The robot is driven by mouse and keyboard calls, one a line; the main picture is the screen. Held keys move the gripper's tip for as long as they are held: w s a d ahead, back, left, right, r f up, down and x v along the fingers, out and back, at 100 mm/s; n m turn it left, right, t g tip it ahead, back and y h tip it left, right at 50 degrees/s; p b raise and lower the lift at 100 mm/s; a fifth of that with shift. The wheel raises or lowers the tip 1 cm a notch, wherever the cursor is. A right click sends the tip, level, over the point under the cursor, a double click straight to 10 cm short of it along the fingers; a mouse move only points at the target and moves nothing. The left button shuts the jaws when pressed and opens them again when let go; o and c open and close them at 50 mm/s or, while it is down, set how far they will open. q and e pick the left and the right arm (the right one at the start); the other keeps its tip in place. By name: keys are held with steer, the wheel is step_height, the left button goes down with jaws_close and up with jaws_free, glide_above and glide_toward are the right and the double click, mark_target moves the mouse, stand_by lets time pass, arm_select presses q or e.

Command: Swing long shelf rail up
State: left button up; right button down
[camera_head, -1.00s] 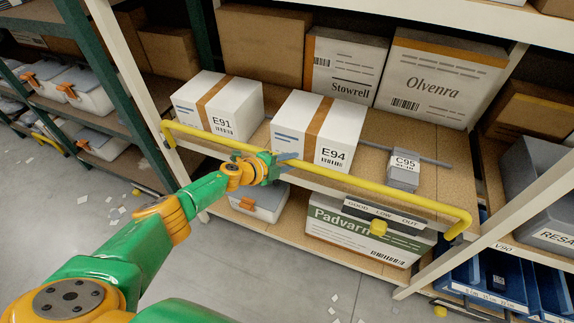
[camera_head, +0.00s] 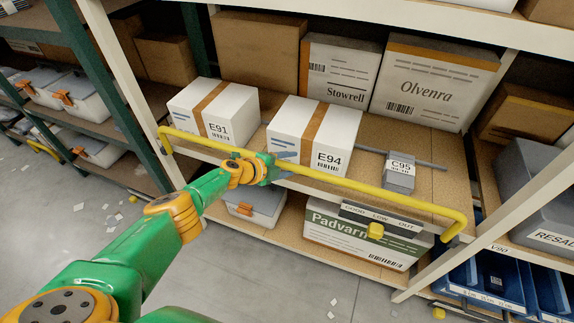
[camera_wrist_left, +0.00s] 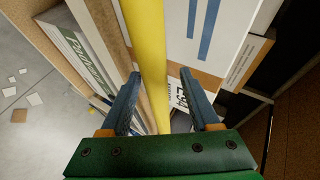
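The long yellow shelf rail (camera_head: 372,190) runs along the front edge of the middle shelf, with a bent end at each side. My left gripper (camera_head: 284,162) is at the rail left of its middle, in front of the E94 box. In the left wrist view the rail (camera_wrist_left: 146,40) passes between the two blue-grey fingers of the left gripper (camera_wrist_left: 160,76). The fingers stand apart, with a gap showing between the rail and the right finger. Whether the left finger touches the rail is unclear. My right gripper is not in view.
Behind the rail stand white boxes E91 (camera_head: 226,121) and E94 (camera_head: 329,150), and a small grey box C95 (camera_head: 399,178). White uprights flank the bay; the floor in front has paper scraps.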

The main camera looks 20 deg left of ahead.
arm_select(q)
steer(key=shift+s+a+r+p, duration=0.1)
steer(key=shift+s+r+p, duration=0.1)
steer(key=shift+p, duration=0.2)
steer(key=p+v, duration=0.5)
steer(key=v, duration=0.1)
steer(key=shift+a, duration=0.1)
steer(key=shift+s+r, duration=0.1)
steer(key=shift+s, duration=0.1)
steer(key=shift+f, duration=0.25)
